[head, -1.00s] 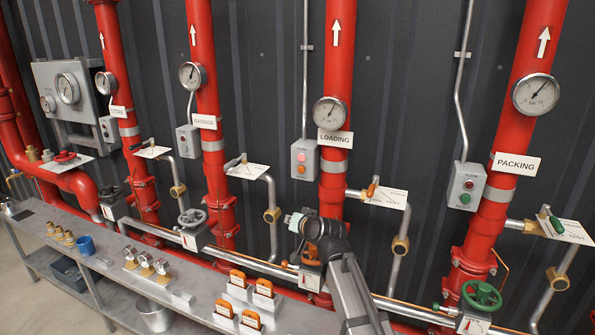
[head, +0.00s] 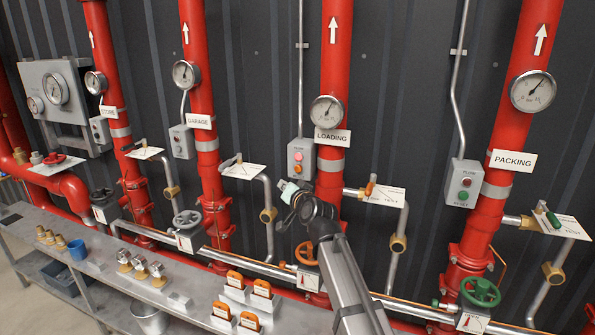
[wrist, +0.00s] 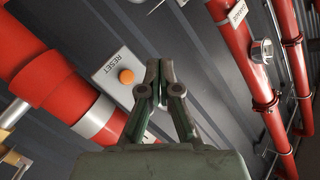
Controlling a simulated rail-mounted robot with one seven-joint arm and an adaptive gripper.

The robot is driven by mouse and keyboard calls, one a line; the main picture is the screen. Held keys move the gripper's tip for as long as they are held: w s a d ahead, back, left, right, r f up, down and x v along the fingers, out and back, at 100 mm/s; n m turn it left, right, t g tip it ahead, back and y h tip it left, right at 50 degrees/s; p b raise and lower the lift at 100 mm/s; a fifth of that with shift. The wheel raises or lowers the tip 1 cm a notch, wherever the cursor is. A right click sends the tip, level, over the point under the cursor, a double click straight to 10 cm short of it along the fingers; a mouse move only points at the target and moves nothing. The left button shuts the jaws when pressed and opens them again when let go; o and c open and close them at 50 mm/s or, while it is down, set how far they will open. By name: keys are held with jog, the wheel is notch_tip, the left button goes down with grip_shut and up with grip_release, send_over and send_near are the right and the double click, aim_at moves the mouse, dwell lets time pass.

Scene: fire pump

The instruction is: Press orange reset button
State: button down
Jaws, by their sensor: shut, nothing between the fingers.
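The orange reset button (head: 297,169) sits low on a grey box (head: 309,157) beside the LOADING pipe, under a lit pink lamp (head: 298,156). In the wrist view the orange button (wrist: 126,76) shows beside the word RESET, left of my fingertips. My gripper (head: 285,190) is just below and left of the box in the head view, apart from the button. In the wrist view my gripper (wrist: 159,70) has its fingers together and empty.
The red LOADING pipe (head: 333,80) stands right of the box. An orange-handled valve (head: 370,187) and its plate are lower right. The GARAGE pipe (head: 195,110) is to the left. A metal bench (head: 190,291) with orange-topped blocks runs below. The wall left of the box is clear.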

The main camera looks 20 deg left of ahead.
aim_at(298, 169)
jog(key=shift+w+d+b, duration=0.1)
jog(key=shift+w+b, duration=1.7)
jog(key=shift+w, duration=2.5)
jog(key=shift+w, duration=0.15)
jog(key=shift+w+b, duration=0.25)
jog(key=shift+b, duration=0.2)
jog(key=shift+w+b, duration=0.35)
jog(key=shift+w, duration=0.2)
jog(key=shift+s, duration=0.95)
jog(key=shift+s, duration=0.1)
